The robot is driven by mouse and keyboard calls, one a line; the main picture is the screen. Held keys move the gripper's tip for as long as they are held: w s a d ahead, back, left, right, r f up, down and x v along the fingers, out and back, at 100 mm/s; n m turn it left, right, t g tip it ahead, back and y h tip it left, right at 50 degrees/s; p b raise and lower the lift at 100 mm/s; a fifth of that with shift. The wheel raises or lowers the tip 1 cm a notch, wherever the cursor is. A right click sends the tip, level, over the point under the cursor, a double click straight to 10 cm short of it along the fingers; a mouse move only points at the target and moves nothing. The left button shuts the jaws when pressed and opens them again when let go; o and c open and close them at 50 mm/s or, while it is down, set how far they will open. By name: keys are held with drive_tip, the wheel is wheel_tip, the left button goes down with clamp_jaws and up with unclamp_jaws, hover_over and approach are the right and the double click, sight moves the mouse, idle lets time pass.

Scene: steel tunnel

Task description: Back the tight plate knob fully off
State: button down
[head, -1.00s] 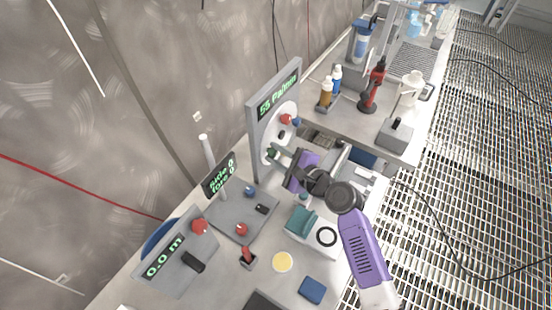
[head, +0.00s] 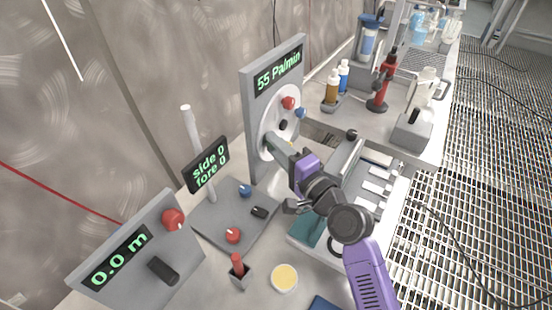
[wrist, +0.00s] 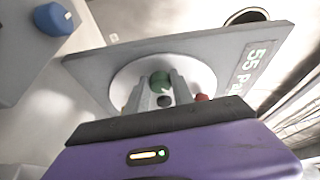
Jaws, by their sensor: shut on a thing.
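An upright grey panel (head: 257,124) reads "55 Pa/min" and carries a round white plate (head: 267,119) with small knobs. In the head view the fingers hide that knob. A black knob (head: 283,125), a red knob (head: 288,102) and a blue knob (head: 300,112) are on the panel's face, clear of my fingers.
Left of the panel stand a "side 0 fore 0" display (head: 207,164) with a white post (head: 192,130) and a "0.0 m" box (head: 130,255). Bottles (head: 333,88) and a red tool (head: 384,82) stand on the bench behind. A teal block (head: 312,232) lies under my arm.

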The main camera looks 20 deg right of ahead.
drive_tip(key=shift+n+b, duration=0.6)
drive_tip(key=shift+b, duration=0.3)
drive_tip(key=c, duration=1.1)
unclamp_jaws()
drive_tip(key=shift+f, duration=0.1)
drive_tip(key=shift+c, duration=0.2)
drive_tip(key=shift+o, duration=0.2)
